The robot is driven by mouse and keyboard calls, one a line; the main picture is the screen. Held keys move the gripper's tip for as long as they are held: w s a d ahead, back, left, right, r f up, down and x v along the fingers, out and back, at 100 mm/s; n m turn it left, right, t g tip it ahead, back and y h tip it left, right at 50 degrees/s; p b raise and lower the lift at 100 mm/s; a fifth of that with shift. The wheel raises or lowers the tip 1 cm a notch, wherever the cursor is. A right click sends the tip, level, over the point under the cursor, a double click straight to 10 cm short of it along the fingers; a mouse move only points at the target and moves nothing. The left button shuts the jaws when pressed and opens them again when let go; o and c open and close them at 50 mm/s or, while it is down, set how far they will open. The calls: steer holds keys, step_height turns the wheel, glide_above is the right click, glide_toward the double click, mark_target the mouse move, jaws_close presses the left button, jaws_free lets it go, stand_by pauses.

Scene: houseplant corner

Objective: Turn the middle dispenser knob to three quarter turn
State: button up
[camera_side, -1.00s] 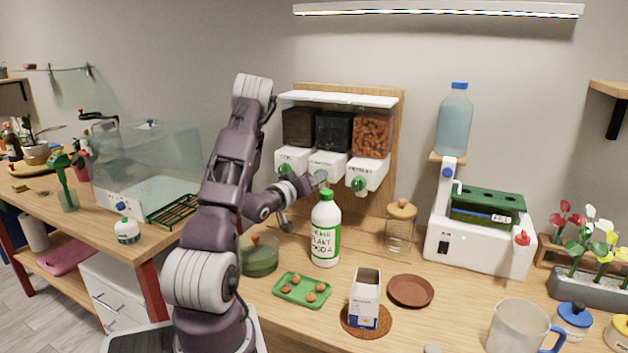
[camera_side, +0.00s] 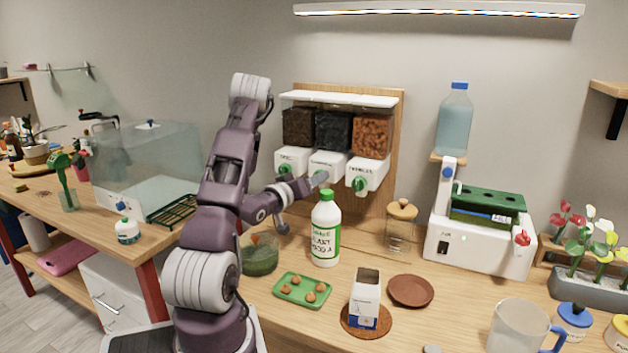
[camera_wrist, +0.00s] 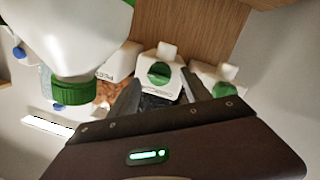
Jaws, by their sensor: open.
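The dispenser unit hangs on a wooden board with three white spouts. Its middle dispenser (camera_side: 329,162) holds dark material. My gripper (camera_side: 318,180) is in front of it and hides its knob in the side view. In the wrist view the middle green knob (camera_wrist: 159,73) shows between the open fingers of my gripper (camera_wrist: 160,92), a little beyond the tips. I cannot tell whether they touch it. The left knob (camera_side: 284,170) and right knob (camera_side: 360,184) are green too. In the wrist view, turned over, the left knob (camera_wrist: 231,90) appears on the right.
A plant food bottle (camera_side: 325,238) with a green cap stands close below my gripper. It looms at the upper left of the wrist view. A glass jar with wooden lid (camera_side: 400,228), a green tray (camera_side: 287,297), a carton (camera_side: 364,300) and a saucer (camera_side: 430,292) stand nearby.

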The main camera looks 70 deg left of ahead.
steer(key=v, duration=0.6)
